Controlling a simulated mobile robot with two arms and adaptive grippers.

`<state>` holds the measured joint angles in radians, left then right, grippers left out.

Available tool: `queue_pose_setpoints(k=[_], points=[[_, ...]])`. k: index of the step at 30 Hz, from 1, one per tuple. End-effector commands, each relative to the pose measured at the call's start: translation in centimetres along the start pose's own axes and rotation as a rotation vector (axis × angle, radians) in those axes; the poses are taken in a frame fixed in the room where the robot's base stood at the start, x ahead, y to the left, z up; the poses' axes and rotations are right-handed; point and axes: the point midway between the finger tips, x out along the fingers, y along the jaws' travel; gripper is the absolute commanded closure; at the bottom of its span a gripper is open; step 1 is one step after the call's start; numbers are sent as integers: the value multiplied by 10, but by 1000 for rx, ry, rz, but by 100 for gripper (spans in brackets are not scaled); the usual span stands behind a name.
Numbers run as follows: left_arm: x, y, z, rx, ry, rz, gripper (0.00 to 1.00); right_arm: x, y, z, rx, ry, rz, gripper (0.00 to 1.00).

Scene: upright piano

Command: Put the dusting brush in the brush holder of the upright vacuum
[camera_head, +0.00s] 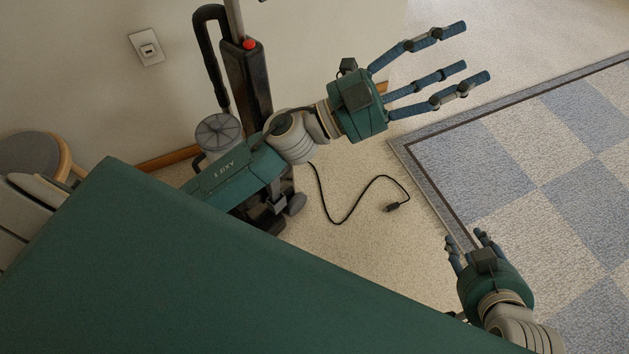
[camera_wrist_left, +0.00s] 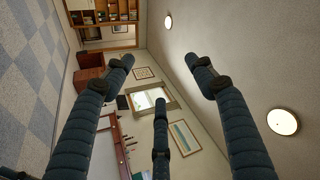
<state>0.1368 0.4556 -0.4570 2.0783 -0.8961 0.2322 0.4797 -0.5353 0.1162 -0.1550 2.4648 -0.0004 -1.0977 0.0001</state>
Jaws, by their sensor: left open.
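The upright vacuum (camera_head: 257,88) stands against the wall in the head view, with a black body, a dark looped handle, a red button and a round grey part. My left arm covers part of its lower half. I cannot make out the brush holder on it. I see no dusting brush in either view. My left gripper (camera_head: 462,62) is open and empty, its blue fingers spread, to the right of the vacuum. Its fingers also show in the left wrist view (camera_wrist_left: 160,85) with nothing between them. My right gripper (camera_head: 472,238) is lower right; its grip is unclear.
A black cord (camera_head: 345,218) with a plug lies on the beige carpet. A blue checkered rug (camera_head: 530,160) fills the right side. A stool (camera_head: 35,155) stands at far left. A wall outlet (camera_head: 147,48) is behind. The wrist view shows a window (camera_wrist_left: 150,99) and ceiling lamps.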

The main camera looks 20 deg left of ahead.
Motion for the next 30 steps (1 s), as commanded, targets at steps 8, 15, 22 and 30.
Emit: queue_pose_setpoints(k=[8,15,22,30], points=[[-147,11,131,-523,-799,-328,44,0,0,0,0,1,0,60],[-274,124,128,-872,-1290,-186,44,0,0,0,0,2,0,60],[-304,157,108,-966,-1399,-103,44,0,0,0,0,1,0,60],[-304,157,109,-965,-1398,-103,44,0,0,0,0,1,0,60]])
